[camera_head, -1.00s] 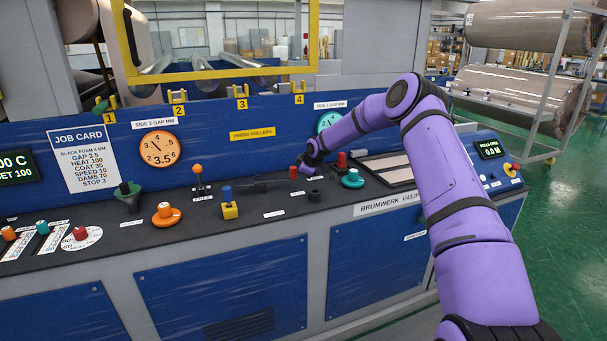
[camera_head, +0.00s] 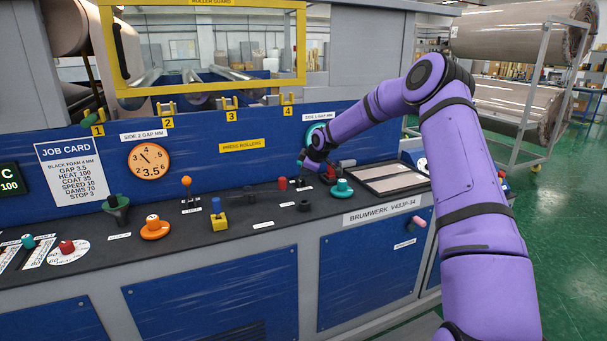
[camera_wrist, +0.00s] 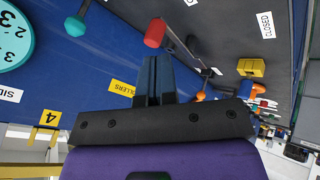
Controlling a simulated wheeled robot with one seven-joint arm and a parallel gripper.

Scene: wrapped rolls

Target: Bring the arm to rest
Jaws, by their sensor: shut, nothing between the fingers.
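My purple arm reaches from the lower right over the machine's console (camera_head: 250,228) in the head view. My gripper (camera_head: 308,166) is at its end, small and partly hidden by the wrist, above the back of the console near a red knob (camera_head: 282,184). In the wrist view my gripper's dark fingers (camera_wrist: 154,75) are together with nothing held. A red knob (camera_wrist: 155,33) shows just beyond the fingertips there; I cannot tell the exact gap.
A teal knob (camera_head: 342,189), a yellow block with a blue top (camera_head: 218,218) and an orange knob (camera_head: 154,228) stand on the console. The job card (camera_head: 73,170) is on the blue back panel. Green floor (camera_head: 560,230) is clear at the right.

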